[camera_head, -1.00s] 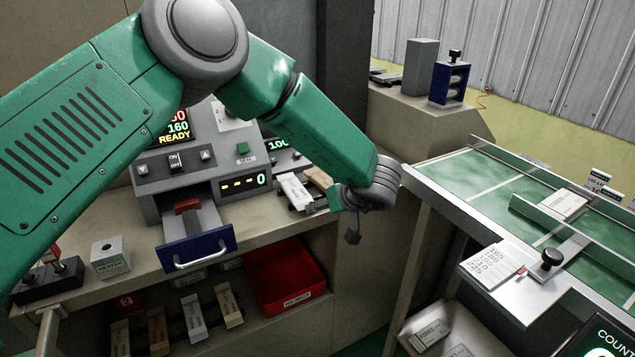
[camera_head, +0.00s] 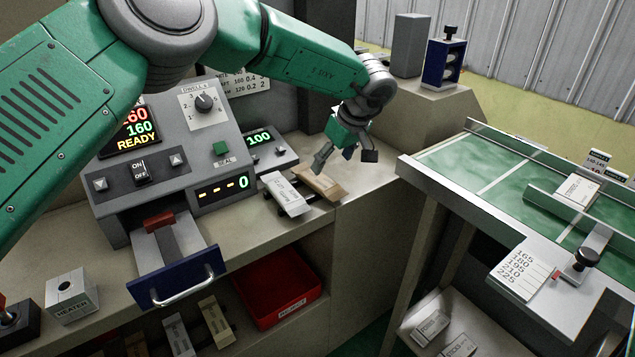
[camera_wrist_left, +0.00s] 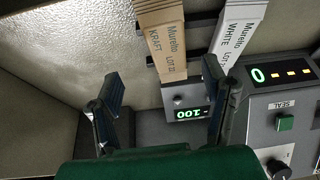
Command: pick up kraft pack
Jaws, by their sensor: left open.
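The kraft pack (camera_head: 322,186) is a brown, flat, narrow pack lying on the counter beside the scale-like unit. In the left wrist view the kraft pack (camera_wrist_left: 163,38) shows its printed label. A white pack (camera_head: 287,196) lies next to it on the left; it also shows in the left wrist view (camera_wrist_left: 237,30). My left gripper (camera_head: 345,158) is open and empty, just above and behind the kraft pack's far end. In the left wrist view my gripper's fingers (camera_wrist_left: 160,92) are spread wide, with the near end of the pack between and beyond them. My right gripper is not in view.
A grey machine (camera_head: 170,165) with an open blue-fronted drawer (camera_head: 180,278) stands left. A small unit (camera_head: 262,150) displays 100 beside the packs. A red reject bin (camera_head: 285,295) sits below. A green-topped table (camera_head: 460,170) stands right across a gap.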

